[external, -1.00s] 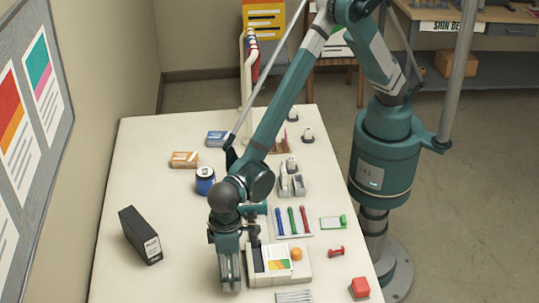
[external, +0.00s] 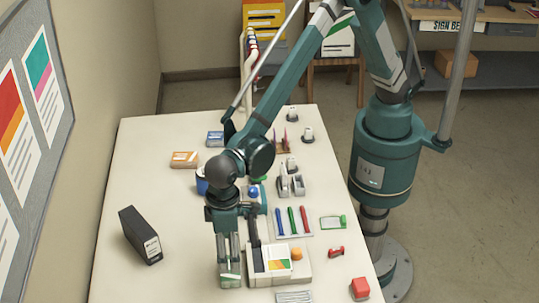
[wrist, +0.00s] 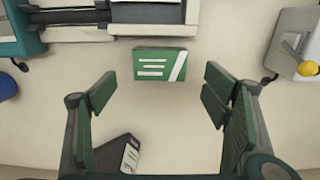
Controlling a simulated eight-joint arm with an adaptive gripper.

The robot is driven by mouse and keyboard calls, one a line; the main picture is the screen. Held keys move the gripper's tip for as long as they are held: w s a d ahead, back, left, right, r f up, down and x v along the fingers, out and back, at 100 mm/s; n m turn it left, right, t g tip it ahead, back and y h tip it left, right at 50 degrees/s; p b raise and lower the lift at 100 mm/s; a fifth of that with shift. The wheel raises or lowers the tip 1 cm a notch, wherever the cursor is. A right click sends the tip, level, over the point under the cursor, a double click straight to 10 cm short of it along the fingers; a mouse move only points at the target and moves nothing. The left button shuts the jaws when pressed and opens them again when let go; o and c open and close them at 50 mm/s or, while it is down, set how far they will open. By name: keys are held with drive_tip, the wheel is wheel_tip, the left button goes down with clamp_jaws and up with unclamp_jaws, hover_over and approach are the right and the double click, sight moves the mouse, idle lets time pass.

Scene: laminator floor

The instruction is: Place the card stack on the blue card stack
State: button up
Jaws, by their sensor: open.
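A green card stack (wrist: 160,64) with white markings lies on the table in the wrist view, centred beyond my fingertips. The blue card stack (external: 215,138) lies on the far part of the table in the external view. An orange card stack (external: 184,160) lies nearer and to its left. My gripper (wrist: 160,93) is open, with its two padded fingers wide apart and nothing held between them. In the external view my gripper (external: 229,280) points down over the near part of the table, left of the laminator. There its fingers largely hide the green stack.
The laminator (external: 280,266) stands just right of my gripper. A black binder box (external: 141,236) stands to the left. A blue cup (external: 201,182) is partly behind my arm. Pens, a tape dispenser and a red block (external: 360,288) line the right side.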

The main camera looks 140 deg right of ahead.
drive_tip(key=shift+r, duration=1.8)
drive_tip(key=s+a+r+n+t, duration=0.2)
drive_tip(key=s+r, duration=0.8)
drive_tip(key=s+a+r+n+t, duration=0.1)
drive_tip(key=s+a+r+n, duration=0.1)
drive_tip(key=s+r, duration=0.75)
drive_tip(key=s+a+n+t, duration=0.3)
drive_tip(key=s+n+t, duration=0.1)
drive_tip(key=s, duration=2.1)
drive_tip(key=shift+s+f+n, duration=0.3)
drive_tip(key=shift+s+n, duration=0.1)
drive_tip(key=shift+n, duration=0.1)
